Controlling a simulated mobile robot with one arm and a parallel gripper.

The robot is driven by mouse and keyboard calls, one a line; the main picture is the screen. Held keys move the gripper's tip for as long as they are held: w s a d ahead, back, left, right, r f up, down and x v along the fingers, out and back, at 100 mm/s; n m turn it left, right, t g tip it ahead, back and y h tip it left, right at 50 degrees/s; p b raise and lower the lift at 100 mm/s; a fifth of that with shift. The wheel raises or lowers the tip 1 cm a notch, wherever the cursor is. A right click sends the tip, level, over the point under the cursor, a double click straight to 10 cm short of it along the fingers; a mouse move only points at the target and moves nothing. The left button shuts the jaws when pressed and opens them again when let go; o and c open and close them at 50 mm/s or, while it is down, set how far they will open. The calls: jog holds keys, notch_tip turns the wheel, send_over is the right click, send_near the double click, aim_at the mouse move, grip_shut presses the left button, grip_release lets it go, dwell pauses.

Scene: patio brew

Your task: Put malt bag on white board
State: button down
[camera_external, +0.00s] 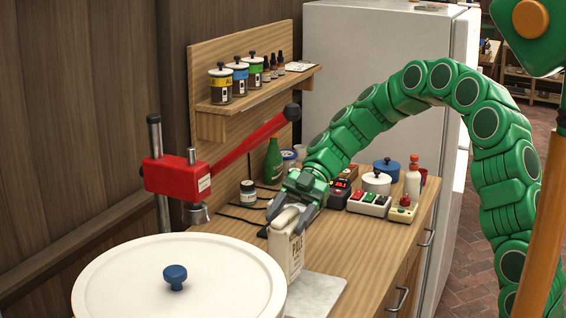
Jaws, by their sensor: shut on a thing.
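The malt bag (287,256) is a pale bag with dark lettering that begins with "PALE". My gripper (291,215) points down and is shut on the top of the bag. The bag looks upright. The white board (318,296) is a pale slab on the wooden counter, just in front and to the right of the bag, partly cut off by the picture's lower edge. I cannot tell whether the bag's bottom touches the board or the counter, since the big lid hides part of that area.
A large white lid (120,285) with a blue knob fills the front left. A red lever press (176,174) stands behind it. Control boxes (368,202), a white pot (377,182) and a green bottle (273,162) stand farther back. The counter's right part (350,248) is clear.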

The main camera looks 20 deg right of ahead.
jog(key=shift+w+a+f, duration=0.1)
jog(key=shift+w+f, duration=0.05)
jog(key=shift+f, duration=0.05)
jog(key=shift+w+a+f, duration=0.1)
jog(key=shift+f, duration=1.5)
jog(key=shift+c, duration=0.9)
grip_release()
jog(key=shift+f, duration=0.1)
jog(key=v, duration=1.2)
